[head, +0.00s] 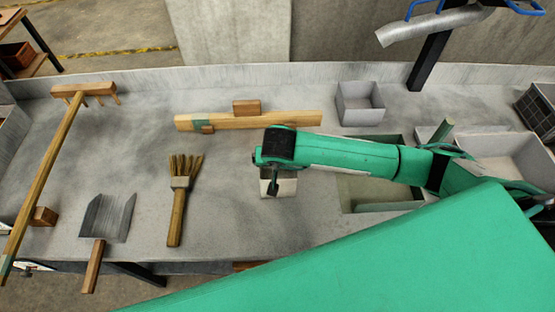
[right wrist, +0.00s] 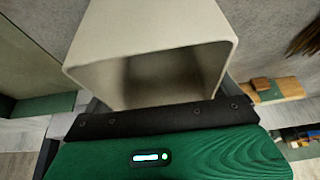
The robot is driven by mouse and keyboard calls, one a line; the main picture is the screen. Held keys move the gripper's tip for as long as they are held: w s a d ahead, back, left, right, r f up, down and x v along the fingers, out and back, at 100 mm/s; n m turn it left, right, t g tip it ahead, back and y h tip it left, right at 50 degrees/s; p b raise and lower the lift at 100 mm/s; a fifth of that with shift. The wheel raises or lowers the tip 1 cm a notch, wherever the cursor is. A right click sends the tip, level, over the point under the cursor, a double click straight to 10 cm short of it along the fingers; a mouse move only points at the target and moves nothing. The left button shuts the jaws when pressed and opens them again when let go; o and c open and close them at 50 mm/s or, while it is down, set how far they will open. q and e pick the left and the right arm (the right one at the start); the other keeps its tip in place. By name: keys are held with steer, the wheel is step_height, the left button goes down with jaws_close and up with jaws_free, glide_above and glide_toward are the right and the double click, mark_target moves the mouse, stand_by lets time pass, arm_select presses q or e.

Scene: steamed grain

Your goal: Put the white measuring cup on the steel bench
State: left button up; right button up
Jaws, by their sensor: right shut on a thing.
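The white measuring cup (head: 288,184) is a small square-walled vessel near the middle of the steel bench (head: 225,235), partly hidden by my right gripper (head: 273,186). My right gripper points down at the cup and is shut on it. In the right wrist view the cup (right wrist: 152,50) fills the upper middle, its open mouth toward the camera and its inside looking empty. I cannot tell whether its base touches the bench. My left gripper is not in view.
A green-edged tray (head: 347,196) lies right of the cup. A grey box (head: 360,103) and a wooden beam (head: 270,120) stand behind. A brush (head: 178,202), a dustpan (head: 104,218) and a wooden rake (head: 45,176) lie left. Bare bench shows between brush and cup.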

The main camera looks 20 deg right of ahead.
steer(key=shift+f, duration=0.15)
steer(key=o, duration=0.7)
steer(key=shift+r, duration=0.35)
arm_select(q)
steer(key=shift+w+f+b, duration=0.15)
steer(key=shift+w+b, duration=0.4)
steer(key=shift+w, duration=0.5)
arm_select(e)
steer(key=v, duration=1.1)
steer(key=shift+s+r, duration=0.25)
steer(key=shift+r, duration=0.1)
